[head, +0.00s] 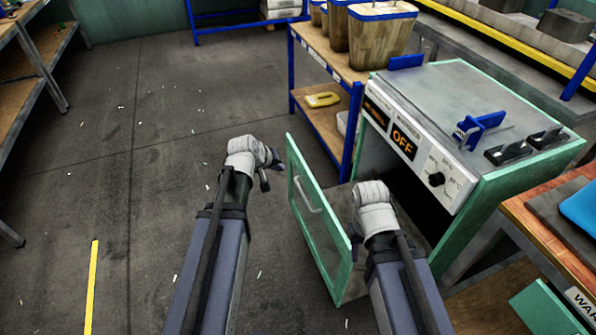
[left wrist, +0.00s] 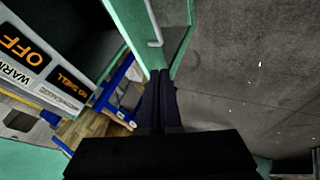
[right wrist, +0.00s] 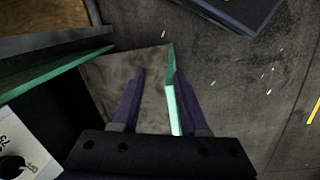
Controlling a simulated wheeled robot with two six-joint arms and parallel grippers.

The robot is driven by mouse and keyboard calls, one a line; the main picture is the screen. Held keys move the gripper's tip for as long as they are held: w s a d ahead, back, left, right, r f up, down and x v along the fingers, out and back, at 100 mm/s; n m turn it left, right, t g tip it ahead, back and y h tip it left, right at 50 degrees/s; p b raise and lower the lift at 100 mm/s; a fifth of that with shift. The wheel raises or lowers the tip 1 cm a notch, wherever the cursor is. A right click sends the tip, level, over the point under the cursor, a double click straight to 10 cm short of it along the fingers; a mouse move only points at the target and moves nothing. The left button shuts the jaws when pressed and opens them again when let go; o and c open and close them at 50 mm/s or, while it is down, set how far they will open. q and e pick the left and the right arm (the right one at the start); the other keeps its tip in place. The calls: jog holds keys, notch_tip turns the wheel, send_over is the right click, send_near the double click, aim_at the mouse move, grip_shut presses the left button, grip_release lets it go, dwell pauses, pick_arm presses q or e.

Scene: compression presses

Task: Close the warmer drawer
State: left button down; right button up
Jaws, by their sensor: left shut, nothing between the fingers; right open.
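The warmer (head: 450,110) is a green-sided cabinet with a white control panel reading OFF. Its drawer stands pulled out, with a green-framed front panel (head: 318,225) and a pale bar handle (head: 306,196). The panel and handle also show in the left wrist view (left wrist: 176,28). My left gripper (head: 265,181) is shut and empty, outside the panel on its left; its fingertips (left wrist: 160,73) appear near the panel's edge. My right gripper is open over the drawer, with the panel's top edge between its fingers (right wrist: 160,75), nearer the right one. Contact is unclear. In the head view my right wrist mostly hides those fingers.
A blue-framed wooden shelf (head: 330,75) with wooden bins stands behind the warmer. A wooden-topped bench (head: 550,220) is at the right. Blue and black fittings sit on the warmer's top.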

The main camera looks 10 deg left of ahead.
pick_arm(q)
jog(key=b, duration=0.8)
send_near(305, 173)
notch_tip(305, 173, down, 4)
jog(key=a, duration=0.3)
jog(key=w+d, duration=0.2)
jog(key=shift+d+r, duration=0.15)
jog(key=shift+d, duration=0.2)
jog(key=shift+w+d, duration=0.35)
jog(key=shift+d, duration=0.15)
jog(key=w+d, duration=0.9)
jog(key=d, duration=0.4)
jog(key=w+d, duration=0.9)
jog(key=d, duration=0.5)
jog(key=shift+w+d, duration=0.3)
jog(key=shift+w, duration=0.05)
jog(key=shift+d, duration=0.1)
